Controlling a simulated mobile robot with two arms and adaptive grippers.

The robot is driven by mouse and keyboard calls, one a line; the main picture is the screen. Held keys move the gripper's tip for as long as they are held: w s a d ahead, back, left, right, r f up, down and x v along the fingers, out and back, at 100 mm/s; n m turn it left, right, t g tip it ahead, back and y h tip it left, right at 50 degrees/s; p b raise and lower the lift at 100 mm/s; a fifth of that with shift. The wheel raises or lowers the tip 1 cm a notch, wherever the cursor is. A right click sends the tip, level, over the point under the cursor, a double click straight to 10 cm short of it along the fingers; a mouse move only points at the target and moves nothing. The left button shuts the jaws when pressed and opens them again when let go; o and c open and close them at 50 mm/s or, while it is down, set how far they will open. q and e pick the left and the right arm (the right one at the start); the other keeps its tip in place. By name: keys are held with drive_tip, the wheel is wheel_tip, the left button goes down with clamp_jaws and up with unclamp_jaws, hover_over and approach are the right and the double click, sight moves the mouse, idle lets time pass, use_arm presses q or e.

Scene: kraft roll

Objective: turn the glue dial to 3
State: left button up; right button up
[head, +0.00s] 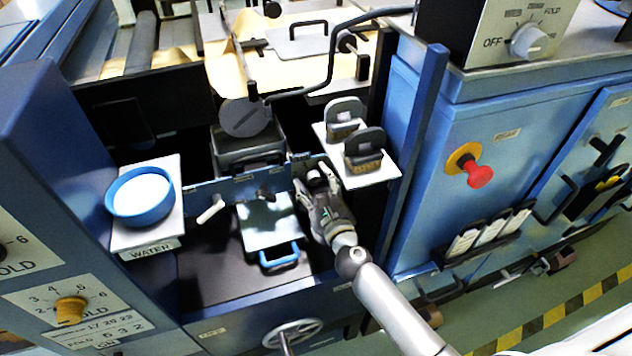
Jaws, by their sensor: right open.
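I cannot read a glue label on any dial. A yellow knob (70,310) sits on a white numbered plate at the lower left; its pointer setting is too small to tell. A small dark knob (265,193) sits on a low blue bar (225,188) in the middle of the machine, in front of a dark pot (250,150) with a round grey lid. My right gripper (316,184) is open and empty at the right end of this bar, to the right of the dark knob and apart from it. My left gripper is out of view.
A blue bowl (140,196) stands on the WATER shelf. Two brushes (364,150) stand on a white shelf close behind my right gripper. A plate with a blue handle (280,255) lies below the bar. A red button (479,175) and an OFF/FOLD selector (528,42) are at right.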

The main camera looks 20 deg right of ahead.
drive_tip(key=shift+c, duration=0.4)
drive_tip(key=c, duration=0.9)
drive_tip(key=shift+c, duration=0.3)
drive_tip(key=shift+n, duration=0.3)
drive_tip(key=n+p, duration=0.2)
drive_tip(key=n, duration=0.1)
drive_tip(key=shift+r, duration=0.15)
drive_tip(key=n+p, duration=0.2)
drive_tip(key=n, duration=0.4)
drive_tip(key=shift+p, duration=0.4)
drive_tip(key=n+p, duration=0.2)
drive_tip(key=n, duration=0.3)
drive_tip(key=n+p, duration=0.1)
drive_tip(key=n, duration=0.4)
drive_tip(key=shift+p, duration=0.4)
